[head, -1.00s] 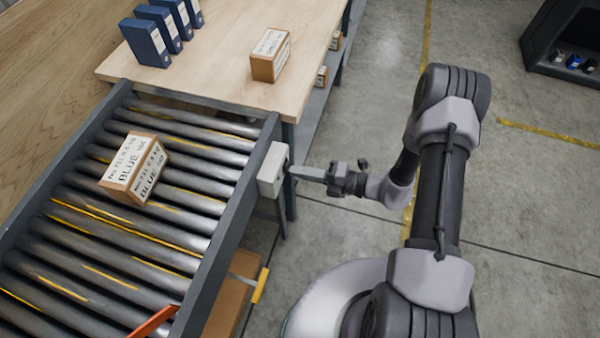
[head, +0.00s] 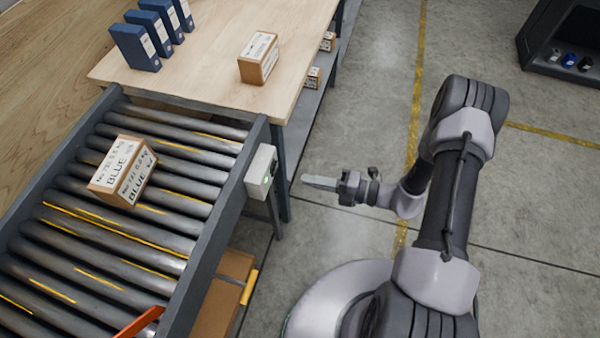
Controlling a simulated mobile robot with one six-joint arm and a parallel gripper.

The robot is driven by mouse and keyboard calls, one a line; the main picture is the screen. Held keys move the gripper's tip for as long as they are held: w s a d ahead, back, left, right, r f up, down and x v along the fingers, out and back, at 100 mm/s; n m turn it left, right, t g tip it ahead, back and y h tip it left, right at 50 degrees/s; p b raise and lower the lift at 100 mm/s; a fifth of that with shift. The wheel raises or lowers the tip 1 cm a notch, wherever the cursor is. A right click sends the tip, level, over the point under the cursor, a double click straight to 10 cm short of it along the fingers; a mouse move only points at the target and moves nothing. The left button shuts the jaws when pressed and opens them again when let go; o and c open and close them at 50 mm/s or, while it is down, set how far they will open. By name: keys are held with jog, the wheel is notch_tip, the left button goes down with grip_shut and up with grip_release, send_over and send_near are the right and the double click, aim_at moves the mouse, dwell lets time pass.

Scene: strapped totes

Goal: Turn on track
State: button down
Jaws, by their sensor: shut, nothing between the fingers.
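The roller track (head: 180,150) runs along the left, with grey rollers between dark side rails. A small grey control box (head: 261,171) is fixed to its right rail near the wooden table. A cardboard box marked BLUE (head: 123,171) lies on the rollers.
A wooden table (head: 200,82) at the track's far end holds blue binders (head: 135,47) and a small carton (head: 258,58). A larger carton (head: 222,300) with a yellow-handled item (head: 249,287) is below the track. Open floor lies to the right.

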jog(key=f+p+v, duration=0.1)
jog(key=v, duration=0.6)
jog(key=shift+f, duration=0.4)
jog(key=shift+s, duration=0.1)
